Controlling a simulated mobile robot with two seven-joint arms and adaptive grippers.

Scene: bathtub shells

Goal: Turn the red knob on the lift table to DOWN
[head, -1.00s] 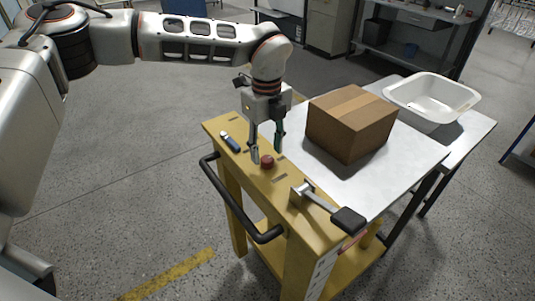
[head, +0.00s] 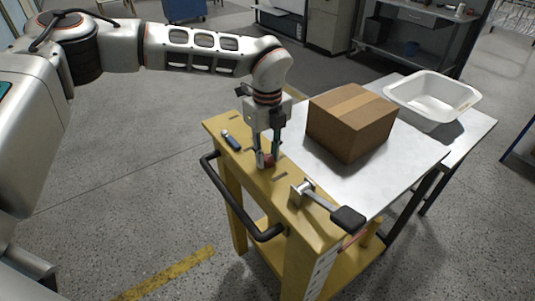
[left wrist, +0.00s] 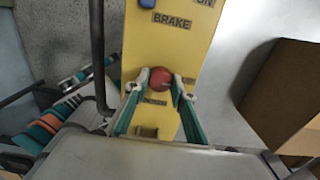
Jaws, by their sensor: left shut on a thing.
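The red knob (head: 269,160) sits on the yellow top panel of the lift table (head: 214,125). My left gripper (head: 267,163) points down at it and is shut on the knob, one finger on each side. In the left wrist view the red knob (left wrist: 161,77) lies between the fingertips of the left gripper (left wrist: 160,80). A label beside the knob is partly covered by the gripper, and I cannot read a DOWN mark or tell which way the knob points. My right gripper is not in view.
A cardboard box (head: 350,122) stands on the pale tabletop right of the panel. A white tub (head: 432,97) is behind it. A small blue-handled object (head: 231,140) lies left of the knob. A black handle bar (head: 235,200) runs along the front.

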